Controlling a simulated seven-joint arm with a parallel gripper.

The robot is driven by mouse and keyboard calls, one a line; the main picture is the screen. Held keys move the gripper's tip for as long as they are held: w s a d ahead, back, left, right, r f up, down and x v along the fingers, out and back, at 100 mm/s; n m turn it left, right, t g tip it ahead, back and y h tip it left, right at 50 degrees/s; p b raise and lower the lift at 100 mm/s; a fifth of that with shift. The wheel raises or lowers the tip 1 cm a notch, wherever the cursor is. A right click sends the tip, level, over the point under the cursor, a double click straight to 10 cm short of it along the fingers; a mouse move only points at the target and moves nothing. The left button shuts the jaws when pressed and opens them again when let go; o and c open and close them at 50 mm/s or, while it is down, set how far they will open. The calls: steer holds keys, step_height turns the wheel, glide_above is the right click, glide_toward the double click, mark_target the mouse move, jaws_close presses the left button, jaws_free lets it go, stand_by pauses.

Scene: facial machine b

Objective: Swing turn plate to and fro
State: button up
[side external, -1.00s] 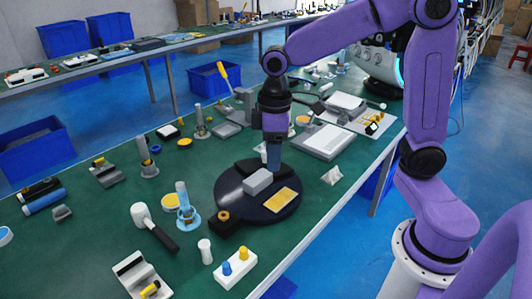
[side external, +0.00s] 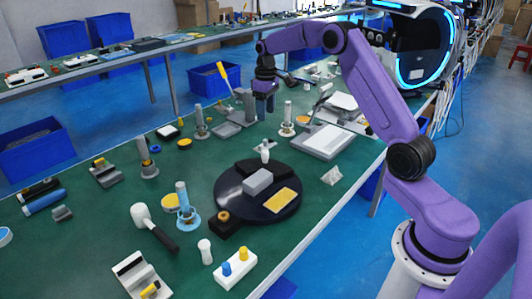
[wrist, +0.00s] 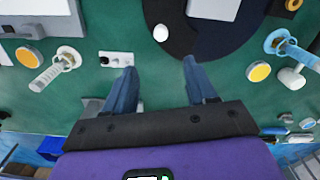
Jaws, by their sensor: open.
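The turn plate (side external: 233,207) is a black round disc on the green table, with a grey block (side external: 258,182) and a yellow rectangle (side external: 281,200) on top. A small white knob (side external: 265,152) stands at its back edge. In the wrist view the dark turn plate (wrist: 182,42) fills the top middle and right, with the white knob (wrist: 160,33) at its edge. My gripper (side external: 267,104) is above the table behind the plate, apart from it. In the wrist view my gripper (wrist: 159,64) has its two fingers spread, with nothing between them.
A hammer (side external: 152,225) and a blue-ringed stand (side external: 186,205) lie left of the plate. A white block with blue and yellow knobs (side external: 235,268) is in front. A grey flat box (side external: 320,141) is behind right. Bare green table shows left of the plate's back edge.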

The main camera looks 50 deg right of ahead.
mark_target(266, 151)
step_height(266, 151, down, 17)
steer(key=shift+f, duration=0.1)
stand_by(0.5)
jaws_close()
